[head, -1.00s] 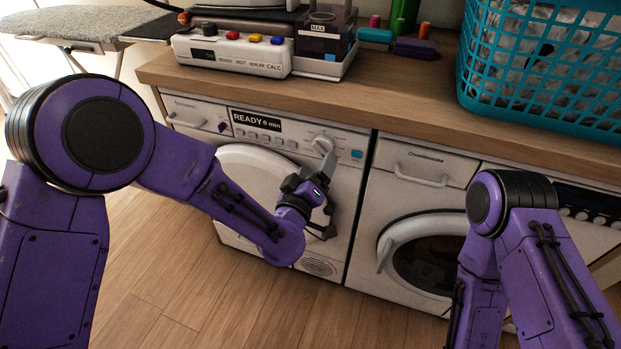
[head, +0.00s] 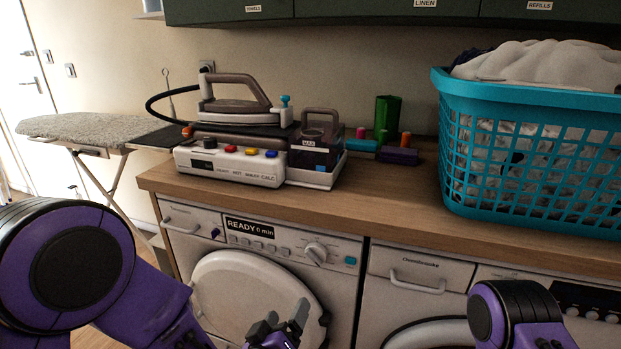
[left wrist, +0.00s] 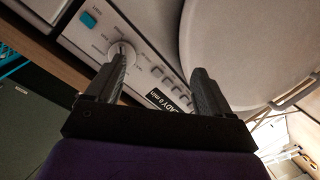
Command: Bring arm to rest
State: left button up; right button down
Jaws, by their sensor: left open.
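My left gripper (head: 283,322) is low in the head view, in front of the left washing machine (head: 345,285). Its jaws are open and nothing shows between them. In the left wrist view both fingers (left wrist: 162,85) stand apart, with the machine's control panel and its dial (left wrist: 122,52) beyond them. I cannot tell whether the fingers touch the machine. My left arm (head: 75,270) comes in from the left edge. My right arm (head: 515,315) shows only in part at the lower right, and its gripper is out of view.
The wooden counter (head: 400,205) runs above the machines. An ironing board (head: 95,128) stands at the left. Green cabinets (head: 380,10) hang above.

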pick_arm(q)
jog(key=s+a+f+n+g+y+p, duration=0.1)
jog(key=s+a+f+g+y+p, duration=0.2)
jog(key=s+a+f, duration=0.4)
jog(key=s+a+f+g+y+p, duration=0.25)
jog(key=s+a+f+g, duration=0.2)
jog(key=a, duration=0.45)
jog(key=s+a+f+g+y+p, duration=0.1)
jog(key=s+a, duration=0.3)
jog(key=s, duration=0.4)
jog(key=s+a+f+n+g+y+p, duration=0.1)
jog(key=s+a+f+g+p, duration=0.2)
jog(key=s, duration=0.6)
jog(key=shift+a, duration=0.85)
jog(key=shift+f+g, duration=0.1)
jog(key=shift+g, duration=0.15)
